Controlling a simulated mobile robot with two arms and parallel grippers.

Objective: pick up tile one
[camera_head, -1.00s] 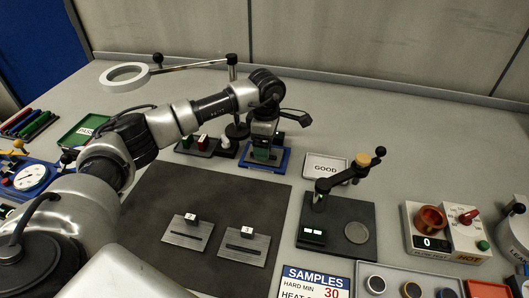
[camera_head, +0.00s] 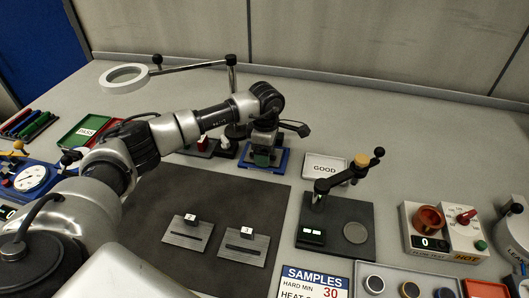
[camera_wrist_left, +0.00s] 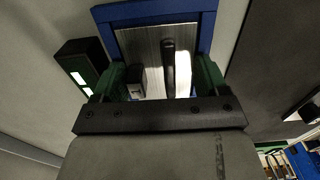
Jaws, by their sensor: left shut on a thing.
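Tile one, a brushed-metal plate (camera_wrist_left: 150,48) with a dark slot and a small black tag block, shows in the left wrist view inside a blue tray frame (camera_wrist_left: 207,25). My left gripper (camera_wrist_left: 158,80) has its green fingers on both sides of the plate and is shut on it. In the head view my left gripper (camera_head: 262,158) points down at the blue tray (camera_head: 246,165) and hides most of the tile. I cannot tell whether the tile is clear of the tray. My right gripper is not in view.
Two similar metal plates (camera_head: 188,233) with black tags lie on the dark mat (camera_head: 150,215). A dark block with a red and a white piece (camera_head: 203,145) stands left of the tray. A GOOD sign plate (camera_head: 325,168) and a lever press (camera_head: 337,232) are to the right.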

